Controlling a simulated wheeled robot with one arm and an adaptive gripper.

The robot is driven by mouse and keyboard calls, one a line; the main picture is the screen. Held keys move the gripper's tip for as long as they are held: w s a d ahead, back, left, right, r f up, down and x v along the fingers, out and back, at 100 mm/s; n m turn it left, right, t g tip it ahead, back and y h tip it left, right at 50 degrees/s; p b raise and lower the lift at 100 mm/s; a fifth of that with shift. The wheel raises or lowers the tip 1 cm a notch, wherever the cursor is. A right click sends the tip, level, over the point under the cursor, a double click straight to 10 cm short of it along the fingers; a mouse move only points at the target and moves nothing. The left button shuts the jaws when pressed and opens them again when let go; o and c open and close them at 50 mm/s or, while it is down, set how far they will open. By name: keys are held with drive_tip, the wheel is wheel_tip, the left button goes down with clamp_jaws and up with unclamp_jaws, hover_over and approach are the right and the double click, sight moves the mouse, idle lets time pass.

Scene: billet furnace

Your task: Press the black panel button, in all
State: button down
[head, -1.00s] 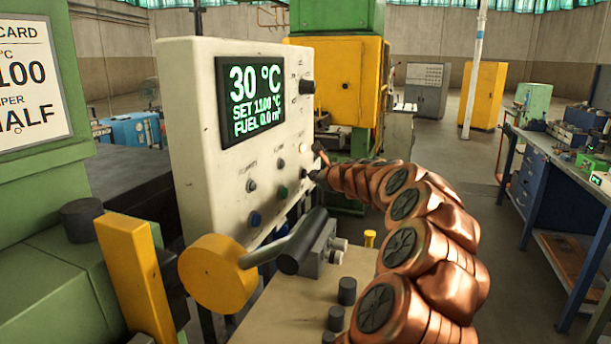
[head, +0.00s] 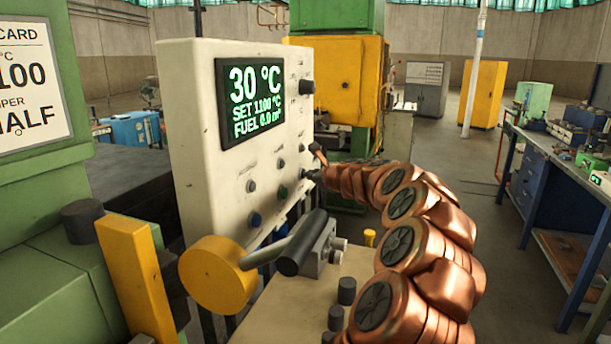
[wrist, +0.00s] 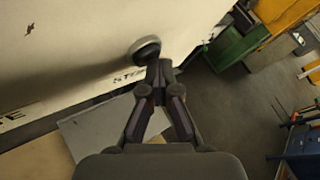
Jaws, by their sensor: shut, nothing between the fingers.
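The white control panel (head: 188,130) stands in the middle of the head view, with a lit display (head: 250,102) reading 30 °C, SET 1100 °C and a fuel figure. In the wrist view, a round black button (wrist: 144,48) stands out from the panel. My gripper (wrist: 160,68) is shut and empty, its tips close to the button's lower right edge; I cannot tell whether they touch. In the head view my gripper (head: 312,174) is at the panel's right edge, small and partly hidden by my arm, and the button is hard to make out there.
The panel also carries a black knob (head: 306,87), a green button (head: 282,191) and a blue button (head: 255,219). A lever with a yellow disc (head: 215,275) and a dark grip (head: 302,243) stands in front. A blue workbench (head: 540,185) is at the right, beyond open floor.

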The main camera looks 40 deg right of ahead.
drive_tip(key=shift+s+d+p, duration=0.3)
drive_tip(key=shift+s+d, duration=0.05)
drive_tip(key=shift+s, duration=0.35)
drive_tip(key=shift+s+d+p, duration=0.25)
drive_tip(key=shift+s+d, duration=0.15)
drive_tip(key=shift+s, duration=0.35)
drive_tip(key=shift+s+d+p, duration=0.2)
drive_tip(key=shift+s+d, duration=0.15)
drive_tip(key=shift+s, duration=0.35)
drive_tip(key=shift+s+d+p, duration=0.25)
drive_tip(key=shift+s+d, duration=0.15)
drive_tip(key=shift+s, duration=0.35)
